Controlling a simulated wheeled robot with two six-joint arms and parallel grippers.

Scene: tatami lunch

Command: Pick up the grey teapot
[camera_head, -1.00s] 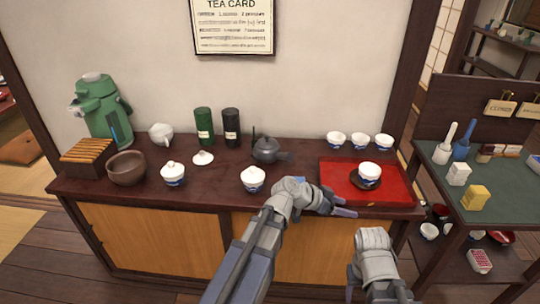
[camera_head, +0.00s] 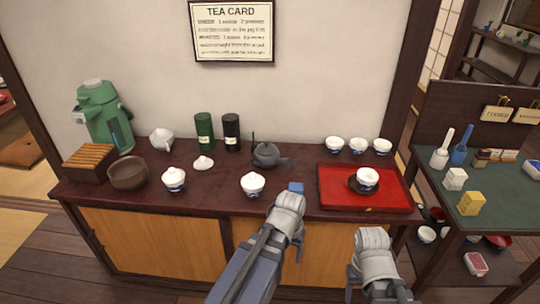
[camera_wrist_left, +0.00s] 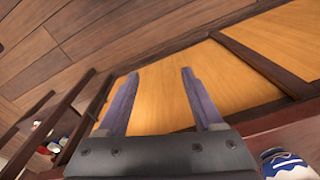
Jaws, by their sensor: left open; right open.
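The grey teapot (camera_head: 266,155) stands upright at the back middle of the dark counter, against the wall side. A thin dark part rises at its left and another part points right. My left gripper (camera_head: 296,187) is in front of the teapot, near the counter's front edge, apart from it. In the left wrist view its two fingers (camera_wrist_left: 155,75) are spread with nothing between them, over the cabinet front. The teapot is not in that view.
The red tray (camera_head: 335,200) with a cup (camera_head: 367,178) is to the right. Dark canister (camera_head: 231,133) and green canister (camera_head: 204,132) stand left of the teapot. White cups line the back right.

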